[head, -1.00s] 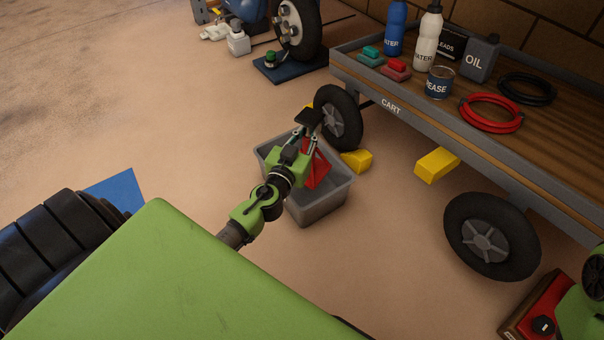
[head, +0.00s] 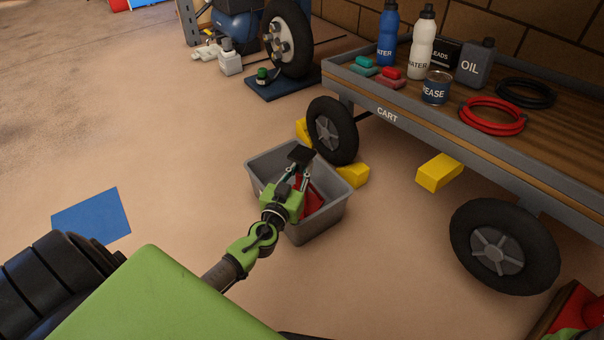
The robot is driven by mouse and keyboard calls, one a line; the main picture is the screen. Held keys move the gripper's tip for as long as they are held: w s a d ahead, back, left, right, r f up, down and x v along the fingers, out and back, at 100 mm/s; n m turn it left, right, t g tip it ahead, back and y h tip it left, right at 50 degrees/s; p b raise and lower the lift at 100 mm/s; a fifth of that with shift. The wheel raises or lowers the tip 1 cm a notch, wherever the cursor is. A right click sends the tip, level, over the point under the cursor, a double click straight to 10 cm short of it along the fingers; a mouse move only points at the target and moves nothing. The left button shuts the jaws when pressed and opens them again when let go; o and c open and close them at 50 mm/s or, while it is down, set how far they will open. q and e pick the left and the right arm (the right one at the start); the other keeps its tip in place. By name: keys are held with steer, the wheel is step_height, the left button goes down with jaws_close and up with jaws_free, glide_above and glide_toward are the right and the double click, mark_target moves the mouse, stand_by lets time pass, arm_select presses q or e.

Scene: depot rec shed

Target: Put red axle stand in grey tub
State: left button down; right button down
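The cart (head: 410,128) carries bottles, cans and hoses at the right. Yellow chocks (head: 438,172) lie by its wheels (head: 503,247). A red object (head: 575,303) is at the lower right edge. A blue sheet (head: 92,214) lies left; floor between is clear.

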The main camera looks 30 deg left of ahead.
stand_by(0.3)
arm_select(q)
steer(key=c, duration=2.2)
jaws_free()
steer(key=shift+f, duration=0.3)
steer(key=shift+c, duration=0.2)
steer(key=o, duration=0.3)
steer(key=shift+r, duration=0.1)
steer(key=shift+r, duration=0.15)
steer(key=v, duration=1.2)
